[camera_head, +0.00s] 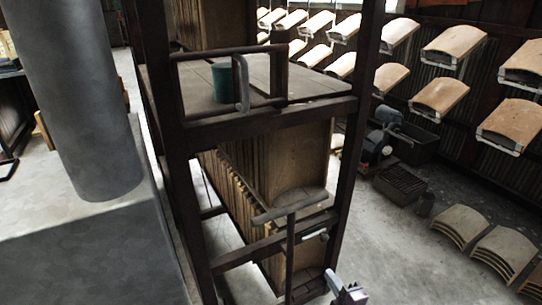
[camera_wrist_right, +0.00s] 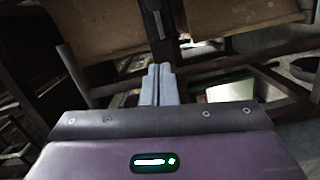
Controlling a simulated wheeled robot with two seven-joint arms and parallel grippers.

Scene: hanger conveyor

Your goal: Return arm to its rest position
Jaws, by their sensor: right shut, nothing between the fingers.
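My right gripper (camera_head: 334,278) shows at the bottom edge of the head view, in front of the dark metal rack (camera_head: 345,150) and low beside its right post. In the right wrist view its two pale fingers (camera_wrist_right: 160,84) lie together, shut with nothing between them. The purple-grey gripper body fills the bottom of that view. Most of the right arm is out of frame in the head view. My left gripper is not in view.
The rack holds upright wooden boards (camera_head: 290,165), a green cup (camera_head: 221,84) and a grey bent handle (camera_head: 241,84). A T-shaped bar (camera_head: 290,206) stands in front. Curved wooden panels (camera_head: 455,43) hang at right. Open floor (camera_head: 400,265) lies right of the rack.

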